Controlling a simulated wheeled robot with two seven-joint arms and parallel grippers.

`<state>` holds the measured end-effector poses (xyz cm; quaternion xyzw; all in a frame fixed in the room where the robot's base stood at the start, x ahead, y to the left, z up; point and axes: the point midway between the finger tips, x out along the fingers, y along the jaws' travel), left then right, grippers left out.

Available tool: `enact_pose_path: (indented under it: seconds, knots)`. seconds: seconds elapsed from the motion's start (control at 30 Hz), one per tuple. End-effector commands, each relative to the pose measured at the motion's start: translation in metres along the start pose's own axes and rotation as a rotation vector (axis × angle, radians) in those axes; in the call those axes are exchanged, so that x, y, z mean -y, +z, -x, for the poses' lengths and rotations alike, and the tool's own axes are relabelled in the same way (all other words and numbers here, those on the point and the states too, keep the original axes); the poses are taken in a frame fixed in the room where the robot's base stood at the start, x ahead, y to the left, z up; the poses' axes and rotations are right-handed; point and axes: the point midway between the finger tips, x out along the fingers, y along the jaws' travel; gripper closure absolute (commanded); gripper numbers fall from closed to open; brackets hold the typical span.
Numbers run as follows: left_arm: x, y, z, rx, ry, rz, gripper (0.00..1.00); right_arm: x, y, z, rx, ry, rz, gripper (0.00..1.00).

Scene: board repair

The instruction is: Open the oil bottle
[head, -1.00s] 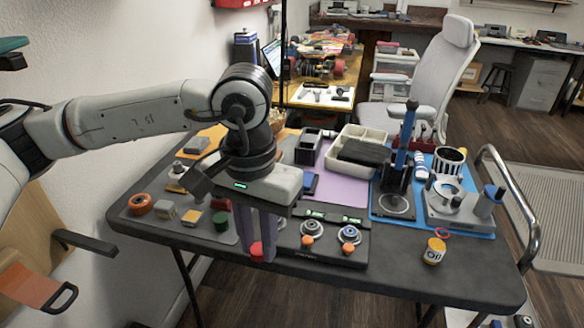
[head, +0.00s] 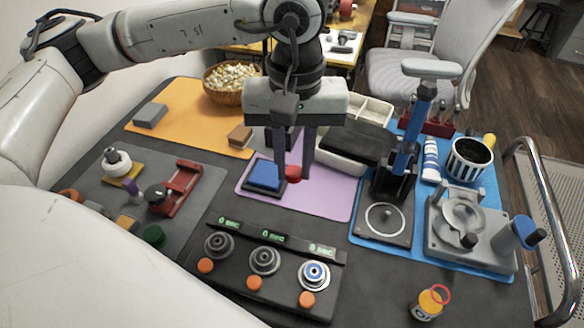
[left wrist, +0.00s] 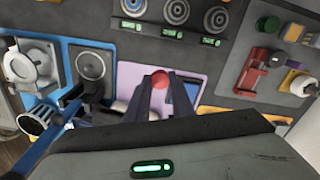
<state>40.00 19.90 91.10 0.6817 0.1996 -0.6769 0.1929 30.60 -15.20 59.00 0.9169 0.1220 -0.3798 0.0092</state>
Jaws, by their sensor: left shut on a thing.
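The small yellow oil bottle (head: 428,304) stands at the front right of the dark table in the head view, with a red ring (head: 441,294) at its top. My left gripper (head: 294,174) points down over the purple mat, far to the left of the bottle. It is shut on a small red round piece (head: 293,173), which also shows between the fingers in the left wrist view (left wrist: 161,80). I cannot tell whether the piece touches the mat. My right gripper is not in view.
A blue block (head: 265,174) is just left of the gripper on the purple mat (head: 325,202). A black device with several dials (head: 262,262) lies in front. A blue-handled press (head: 405,165) and grey fixture (head: 470,232) stand between the back and the bottle. The table around the bottle is mostly clear.

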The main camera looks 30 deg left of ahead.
Motion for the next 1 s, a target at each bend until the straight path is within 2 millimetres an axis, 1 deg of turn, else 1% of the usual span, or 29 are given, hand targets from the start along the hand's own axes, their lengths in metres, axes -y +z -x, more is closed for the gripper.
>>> enact_pose_path:
  seconds: [0.03, 0.13, 0.7, 0.8, 0.9, 1.0]
  knots:
    - [-0.002, 0.002, -0.004, 0.001, -0.002, 0.111, 1.00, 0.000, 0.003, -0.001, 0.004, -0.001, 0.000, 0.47]
    - [-0.006, 0.003, -0.007, -0.001, -0.002, 0.364, 1.00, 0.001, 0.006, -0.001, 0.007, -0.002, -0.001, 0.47]
    - [-0.024, 0.014, -0.026, 0.005, 0.000, 1.835, 1.00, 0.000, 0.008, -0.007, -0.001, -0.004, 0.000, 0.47]
    - [-0.026, 0.015, -0.029, 0.008, -0.003, 2.059, 1.00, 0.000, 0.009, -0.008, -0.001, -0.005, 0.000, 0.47]
    - [-0.028, 0.016, -0.031, 0.011, -0.005, 2.233, 1.00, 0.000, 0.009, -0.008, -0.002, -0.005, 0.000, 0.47]
    - [-0.028, 0.017, -0.032, 0.012, -0.007, 2.351, 1.00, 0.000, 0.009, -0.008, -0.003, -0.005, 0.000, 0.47]
